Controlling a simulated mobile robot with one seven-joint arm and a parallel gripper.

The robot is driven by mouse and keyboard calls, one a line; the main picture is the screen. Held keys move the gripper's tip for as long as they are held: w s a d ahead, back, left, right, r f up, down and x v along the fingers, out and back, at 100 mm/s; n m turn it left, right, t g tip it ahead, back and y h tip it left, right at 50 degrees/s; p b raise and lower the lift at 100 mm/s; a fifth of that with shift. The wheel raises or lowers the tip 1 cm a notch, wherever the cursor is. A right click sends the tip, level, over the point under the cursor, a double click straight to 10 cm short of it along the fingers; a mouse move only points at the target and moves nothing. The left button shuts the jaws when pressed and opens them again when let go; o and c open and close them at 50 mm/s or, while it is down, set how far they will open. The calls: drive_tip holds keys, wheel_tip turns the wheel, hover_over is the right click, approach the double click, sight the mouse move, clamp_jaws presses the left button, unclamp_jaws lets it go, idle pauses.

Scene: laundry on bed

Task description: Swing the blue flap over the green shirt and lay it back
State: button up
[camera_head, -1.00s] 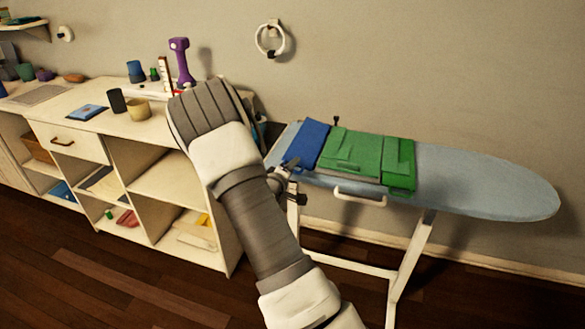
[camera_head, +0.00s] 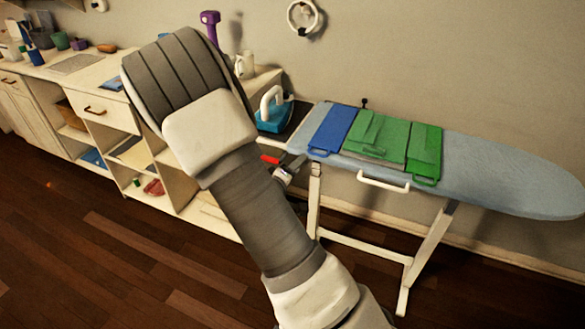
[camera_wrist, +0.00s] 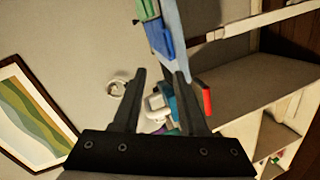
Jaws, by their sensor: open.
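The blue flap (camera_head: 332,130) lies flat on the left part of the ironing board, with a small tab at its near edge. The green shirt (camera_head: 376,138) lies just right of it, with folded layers on top. A separate green panel (camera_head: 425,150) with a tab lies at its right. In the wrist view the blue flap (camera_wrist: 160,38) and some green show at the top, beyond the fingertips. My gripper (camera_wrist: 160,74) is open, with nothing held between its fingers.
The ironing board (camera_head: 490,175) has bare surface to the right. A blue-and-white iron (camera_head: 272,112) stands at its left end. A red piece (camera_head: 270,159) is near my gripper. A white shelf unit (camera_head: 108,110) stands left; a white rail (camera_head: 383,181) runs along the board's front.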

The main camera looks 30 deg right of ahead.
drive_tip(key=shift+v, duration=1.45)
drive_tip(key=s+a+r+m+y+p, duration=0.15)
drive_tip(key=a+r+y+p, duration=0.25)
drive_tip(key=a+r+y, duration=0.9)
drive_tip(key=s+r+g, duration=0.1)
drive_tip(key=s+r, duration=0.3)
drive_tip(key=s, duration=0.3)
drive_tip(key=s+r+m+g+p, duration=0.1)
drive_tip(key=s+r, duration=0.2)
drive_tip(key=s, duration=0.4)
drive_tip(key=s+r+m+g+h+p, duration=0.1)
drive_tip(key=s+r, duration=0.3)
drive_tip(key=s, duration=0.3)
drive_tip(key=shift+r+g, duration=0.3)
drive_tip(key=shift+r, duration=0.05)
drive_tip(key=shift+s+d, duration=0.15)
